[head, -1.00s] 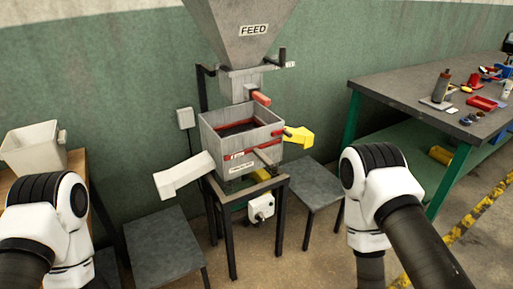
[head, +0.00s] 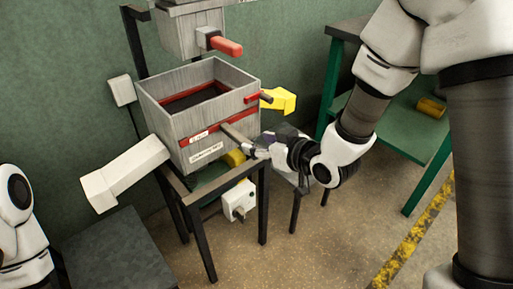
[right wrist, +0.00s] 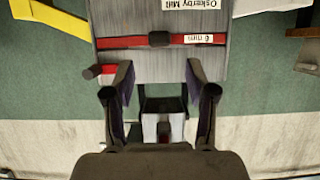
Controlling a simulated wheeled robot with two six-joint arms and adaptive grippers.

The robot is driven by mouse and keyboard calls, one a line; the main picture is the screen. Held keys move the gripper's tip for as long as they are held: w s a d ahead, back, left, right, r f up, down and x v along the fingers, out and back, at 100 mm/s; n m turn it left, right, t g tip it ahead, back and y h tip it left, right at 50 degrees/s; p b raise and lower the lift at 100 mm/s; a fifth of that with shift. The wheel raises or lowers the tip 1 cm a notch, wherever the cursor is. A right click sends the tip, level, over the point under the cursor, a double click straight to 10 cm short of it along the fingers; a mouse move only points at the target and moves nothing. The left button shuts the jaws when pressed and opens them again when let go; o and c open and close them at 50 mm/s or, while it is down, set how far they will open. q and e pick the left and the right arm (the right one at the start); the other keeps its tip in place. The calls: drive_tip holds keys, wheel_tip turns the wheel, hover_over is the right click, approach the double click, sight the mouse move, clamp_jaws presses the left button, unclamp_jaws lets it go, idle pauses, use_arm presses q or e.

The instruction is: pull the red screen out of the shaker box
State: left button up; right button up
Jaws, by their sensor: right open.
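The grey shaker box (head: 158,110) stands on a dark stand. The red screen (head: 222,129) shows as a red strip across its front, with a small white label and a bar handle (head: 232,133) sticking out. In the right wrist view the picture is upside down; the red screen (right wrist: 125,42) has a "6 mm" label and the handle (right wrist: 158,39) is seen end-on. My right gripper (head: 253,148) is at the handle's outer end in the head view. In the right wrist view, its two fingers (right wrist: 158,80) are apart, with nothing clearly between them. My left gripper is out of frame.
A white chute (head: 125,172) sticks out left of the box and a yellow spout (head: 279,100) right. A red handle (head: 226,46) juts out above the box. A second red strip (head: 252,98) runs near the rim. A green bench (head: 400,150) stands behind my right arm.

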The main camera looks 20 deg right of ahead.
sight(241, 137)
drive_tip(key=x, duration=0.7)
drive_tip(key=shift+w+a, duration=0.1)
drive_tip(key=shift+w, duration=0.2)
clamp_jaws()
